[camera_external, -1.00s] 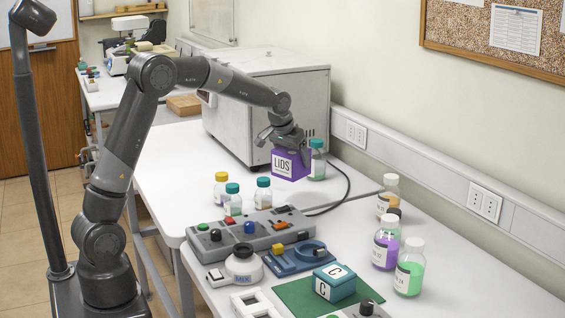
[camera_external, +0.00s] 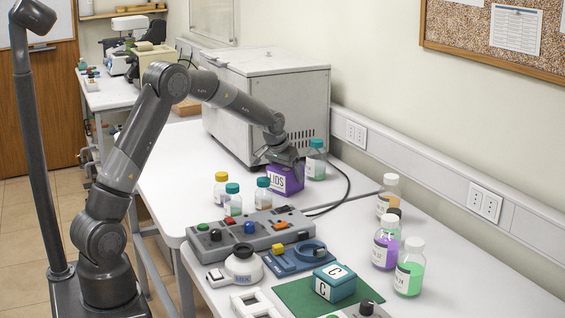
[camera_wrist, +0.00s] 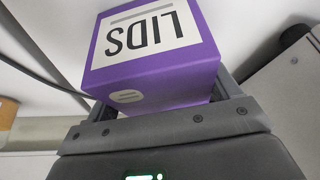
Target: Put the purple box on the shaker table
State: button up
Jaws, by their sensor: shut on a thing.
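The purple box (camera_external: 285,181) with a white LIDS label is held in my gripper (camera_external: 284,158), low at the back of the white bench. In the wrist view the purple box (camera_wrist: 150,88) sits between the two fingers, its LIDS label upside down. Whether its underside touches the bench is not clear. I cannot tell for sure which device is the shaker table; a low blue device (camera_external: 283,264) with a round ring and a yellow block stands at the front, beside a grey panel (camera_external: 262,236) with coloured knobs.
Bottles with yellow and teal caps (camera_external: 233,201) stand left of the box. A teal-capped bottle (camera_external: 316,164) stands close on its right. A large white oven (camera_external: 265,95) is behind. Bottles (camera_external: 408,276) line the right side. A teal C box (camera_external: 334,284) sits on a green mat (camera_external: 296,295).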

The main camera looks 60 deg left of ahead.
jog(key=o, duration=1)
jog(key=shift+f, duration=0.1)
jog(key=shift+c, duration=0.2)
jog(key=v, duration=1.2)
jog(key=shift+s+d+r, duration=0.15)
jog(key=shift+d+r, duration=0.05)
jog(key=shift+r, duration=0.15)
jog(key=s+d+r+m, duration=0.1)
jog(key=s+d+r, duration=0.2)
jog(key=s+d, duration=0.45)
jog(key=s+d+r+m+t+h, duration=0.15)
jog(key=s+d, duration=0.25)
jog(key=s, duration=0.6)
jog(key=s+d+r+m, duration=0.1)
jog(key=s+d+r, duration=0.2)
jog(key=s+d, duration=0.4)
jog(key=s+d+f, duration=0.2)
jog(key=s+f, duration=0.1)
jog(key=s, duration=0.8)
jog(key=shift+s+f+m, duration=0.3)
jog(key=shift+m, duration=0.15)
